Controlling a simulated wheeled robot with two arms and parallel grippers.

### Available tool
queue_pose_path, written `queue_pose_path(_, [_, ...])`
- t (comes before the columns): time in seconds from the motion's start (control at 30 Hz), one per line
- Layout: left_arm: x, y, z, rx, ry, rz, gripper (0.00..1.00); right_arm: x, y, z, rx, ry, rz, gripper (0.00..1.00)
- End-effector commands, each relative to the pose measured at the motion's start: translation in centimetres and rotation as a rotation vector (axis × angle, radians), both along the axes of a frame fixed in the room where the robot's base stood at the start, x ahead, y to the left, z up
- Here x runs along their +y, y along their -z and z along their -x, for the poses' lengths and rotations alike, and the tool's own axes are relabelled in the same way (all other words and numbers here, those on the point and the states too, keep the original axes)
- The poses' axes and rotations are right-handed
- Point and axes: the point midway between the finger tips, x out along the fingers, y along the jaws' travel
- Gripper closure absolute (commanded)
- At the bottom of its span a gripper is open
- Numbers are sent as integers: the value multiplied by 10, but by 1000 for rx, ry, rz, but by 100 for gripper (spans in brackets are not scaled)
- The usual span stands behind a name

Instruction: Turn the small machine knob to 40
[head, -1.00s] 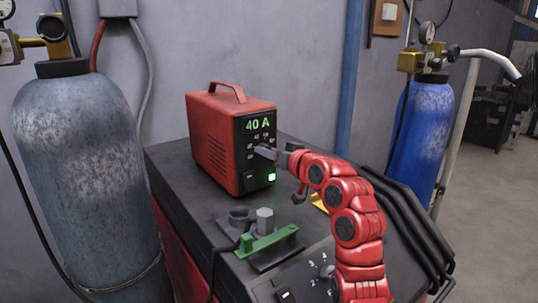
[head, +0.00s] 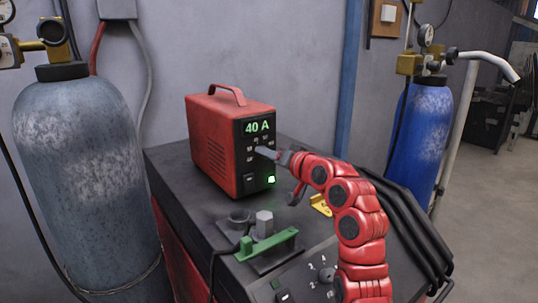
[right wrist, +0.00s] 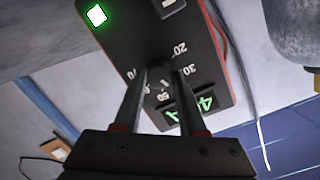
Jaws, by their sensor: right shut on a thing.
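The small red machine (head: 212,140) stands on top of a larger dark machine. Its black front panel has a green display (head: 257,127) reading "40 A" and a lit green square lamp below. In the head view my right gripper (head: 262,152) is at the panel and covers the knob. In the right wrist view the two fingers (right wrist: 161,80) are shut around the small dark knob in the middle of the numbered dial. Most of the knob is hidden between the fingertips, so its pointer cannot be read. My left gripper is out of view.
The larger machine's dark top (head: 180,172) carries a green clamp (head: 267,246), a grey hexagonal piece (head: 264,223) and a yellow piece (head: 321,205). A grey cylinder (head: 80,170) stands at left, a blue cylinder (head: 418,140) at right. Black hoses run along the right side.

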Motion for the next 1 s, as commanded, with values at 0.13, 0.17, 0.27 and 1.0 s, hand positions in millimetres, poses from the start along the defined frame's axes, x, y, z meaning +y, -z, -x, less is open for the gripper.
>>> queue_pose_path(0.13, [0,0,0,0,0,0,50,0,-1,0,-2,2,0,51])
queue_pose_path(0.17, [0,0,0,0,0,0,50,0,-1,0,-2,2,0,45])
queue_pose_path(0.27, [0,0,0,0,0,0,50,0,0,0,-1,0,0,30])
queue_pose_path(1.0, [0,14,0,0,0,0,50,-45,-9,59,-8,4,0,30])
